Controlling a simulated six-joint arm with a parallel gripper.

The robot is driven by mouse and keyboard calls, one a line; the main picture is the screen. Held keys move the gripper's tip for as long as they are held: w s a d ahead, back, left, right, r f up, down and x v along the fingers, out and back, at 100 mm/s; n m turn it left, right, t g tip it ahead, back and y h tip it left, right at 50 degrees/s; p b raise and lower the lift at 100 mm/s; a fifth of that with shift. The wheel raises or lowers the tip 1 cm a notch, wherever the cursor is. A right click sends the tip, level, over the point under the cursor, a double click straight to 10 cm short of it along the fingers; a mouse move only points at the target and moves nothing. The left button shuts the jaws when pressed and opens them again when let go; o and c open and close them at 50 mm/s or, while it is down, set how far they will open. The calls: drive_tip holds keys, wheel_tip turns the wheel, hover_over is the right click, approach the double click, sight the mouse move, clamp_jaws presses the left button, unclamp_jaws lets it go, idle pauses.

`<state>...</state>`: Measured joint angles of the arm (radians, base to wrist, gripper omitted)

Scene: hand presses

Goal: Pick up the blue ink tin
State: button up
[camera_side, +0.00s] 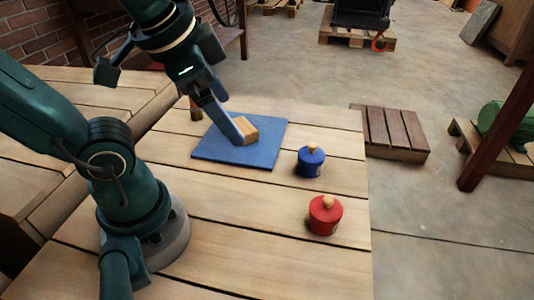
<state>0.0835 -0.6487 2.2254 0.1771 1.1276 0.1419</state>
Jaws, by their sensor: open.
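The blue ink tin (310,164) stands upright on the wooden table, with a round wooden knob on top. It is just right of a blue mat (265,158). My gripper (231,132) is over the mat, left of the blue tin and apart from it. Its near finger reaches down beside a small wooden block (247,128) on the mat. My gripper is open; the near finger partly hides the block, and I cannot tell whether it touches it.
A red tin (325,216) with a wooden knob stands in front of the blue tin, near the table's right edge. The wooden table (270,262) is clear at the front. A slatted wooden platform (392,131) lies on the floor beyond the right edge.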

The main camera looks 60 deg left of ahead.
drive_tip(key=w+a+f+m+y, duration=0.1)
drive_tip(key=w+a+m+y, duration=0.15)
drive_tip(key=m, duration=0.35)
wheel_tip(320, 180, up, 2)
drive_tip(key=m+t+y, duration=0.1)
drive_tip(key=m+t, duration=0.6)
drive_tip(key=m, duration=1.6)
hover_over(305, 166)
drive_tip(key=s+d, duration=0.1)
drive_tip(key=s, duration=0.1)
drive_tip(key=shift+n, duration=0.3)
wheel_tip(305, 166, down, 19)
drive_tip(key=shift+w+a+r, duration=0.1)
drive_tip(key=shift+a, duration=0.05)
drive_tip(key=shift+w+a+f+y, duration=0.1)
drive_tip(key=shift+w+f+y, duration=0.1)
drive_tip(key=shift+f+y, duration=0.1)
drive_tip(key=shift+x, duration=2.35)
drive_tip(key=shift+c, duration=0.3)
